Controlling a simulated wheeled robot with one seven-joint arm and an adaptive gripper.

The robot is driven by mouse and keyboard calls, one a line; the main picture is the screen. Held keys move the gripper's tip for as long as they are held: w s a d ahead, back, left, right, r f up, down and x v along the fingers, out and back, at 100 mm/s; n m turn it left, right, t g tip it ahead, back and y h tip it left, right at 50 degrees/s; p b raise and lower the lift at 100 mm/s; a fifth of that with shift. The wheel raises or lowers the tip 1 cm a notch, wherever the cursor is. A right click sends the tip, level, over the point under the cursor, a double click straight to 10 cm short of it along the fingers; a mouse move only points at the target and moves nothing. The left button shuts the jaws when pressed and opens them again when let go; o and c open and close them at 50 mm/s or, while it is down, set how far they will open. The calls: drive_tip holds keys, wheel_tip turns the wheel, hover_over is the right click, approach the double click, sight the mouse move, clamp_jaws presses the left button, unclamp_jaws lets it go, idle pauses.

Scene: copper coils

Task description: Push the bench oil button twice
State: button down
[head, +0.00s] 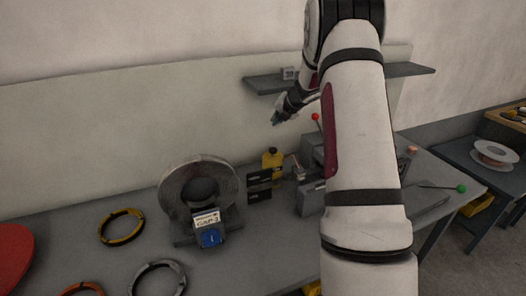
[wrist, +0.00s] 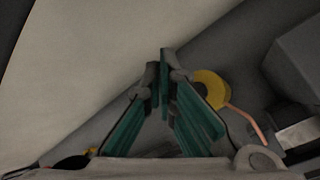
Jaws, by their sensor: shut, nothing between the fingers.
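A yellow bottle-like container (head: 271,163) with a dark top stands on the grey bench (head: 75,215), behind small black plates. In the wrist view a yellow round thing (wrist: 218,89) with a dark middle and a pinkish spout or rod lies just right of the fingers; it looks like the same container from above. I cannot make out a button for certain. My gripper (head: 277,120) is shut and empty, in the air above the container and apart from it, below the wall shelf. Its teal fingers (wrist: 163,75) meet at the tips in the wrist view.
A large grey ring on a stand (head: 172,185) with a label and blue item is left of the container. A grey machine with a red-knobbed lever (head: 316,118) is right, partly behind my arm. A wall shelf (head: 262,84) is close above the gripper. Coils lie at front left.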

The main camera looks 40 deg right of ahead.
idle(0.3)
drive_tip(key=b, duration=0.2)
hover_over(275, 149)
wheel_tip(275, 149, down, 8)
drive_tip(key=shift+w+d+f, duration=0.1)
drive_tip(key=shift+f, duration=0.3)
drive_tip(key=shift+f, duration=0.1)
idle(1.3)
drive_tip(key=shift+f, duration=0.3)
drive_tip(key=shift+f+b, duration=0.9)
drive_tip(key=shift+f, duration=0.05)
idle(1.0)
idle(0.4)
drive_tip(key=shift+r+p, duration=1)
drive_tip(key=shift+r, duration=0.35)
